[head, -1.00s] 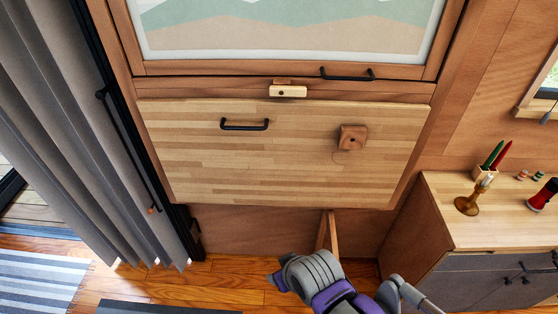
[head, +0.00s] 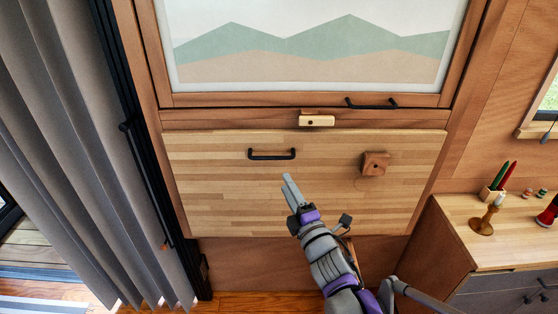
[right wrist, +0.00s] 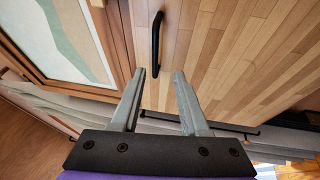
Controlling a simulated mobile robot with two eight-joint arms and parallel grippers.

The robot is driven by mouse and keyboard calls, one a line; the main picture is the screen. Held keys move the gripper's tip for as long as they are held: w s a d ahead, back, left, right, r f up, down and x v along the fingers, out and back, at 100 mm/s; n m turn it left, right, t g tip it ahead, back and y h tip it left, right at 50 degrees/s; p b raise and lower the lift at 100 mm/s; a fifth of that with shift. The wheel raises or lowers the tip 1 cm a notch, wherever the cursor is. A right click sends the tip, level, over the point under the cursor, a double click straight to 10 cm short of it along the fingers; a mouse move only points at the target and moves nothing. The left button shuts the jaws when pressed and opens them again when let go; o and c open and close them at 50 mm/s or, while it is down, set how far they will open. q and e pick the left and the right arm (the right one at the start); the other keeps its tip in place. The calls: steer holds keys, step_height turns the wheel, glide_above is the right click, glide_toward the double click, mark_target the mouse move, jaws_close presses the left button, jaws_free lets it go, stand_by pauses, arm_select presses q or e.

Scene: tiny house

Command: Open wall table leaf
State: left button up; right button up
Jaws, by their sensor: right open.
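The wall table leaf (head: 215,193) is a pale striped wooden panel hanging flat against the wall below a framed picture. A black bar handle (head: 272,155) sits on its upper left part, and a wooden block (head: 375,164) on its right. A small pale latch piece (head: 316,120) is above the leaf's top edge. My right gripper (head: 289,181) is open and empty in front of the leaf, just below and right of the handle. In the right wrist view, the handle (right wrist: 157,44) lies beyond the two open fingertips (right wrist: 160,74), apart from them. My left gripper is not in view.
A grey curtain (head: 60,150) and a black-framed door are at the left. A wooden cabinet (head: 455,215) with a candle holder (head: 486,220) and a pencil cup (head: 492,194) stands at the right. A picture frame with a black handle (head: 371,104) is above.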

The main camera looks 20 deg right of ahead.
mark_target(271, 158)
steer(key=shift+n, duration=0.5)
steer(key=w, duration=0.3)
steer(key=w+a+r+p, duration=0.1)
steer(key=w, duration=0.3)
steer(key=w+r, duration=0.1)
steer(key=w, duration=0.2)
steer(key=shift+w+a+r, duration=0.2)
steer(key=shift+w, duration=0.1)
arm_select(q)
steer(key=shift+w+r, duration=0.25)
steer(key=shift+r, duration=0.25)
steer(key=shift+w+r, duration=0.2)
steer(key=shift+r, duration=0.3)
arm_select(e)
jaws_close()
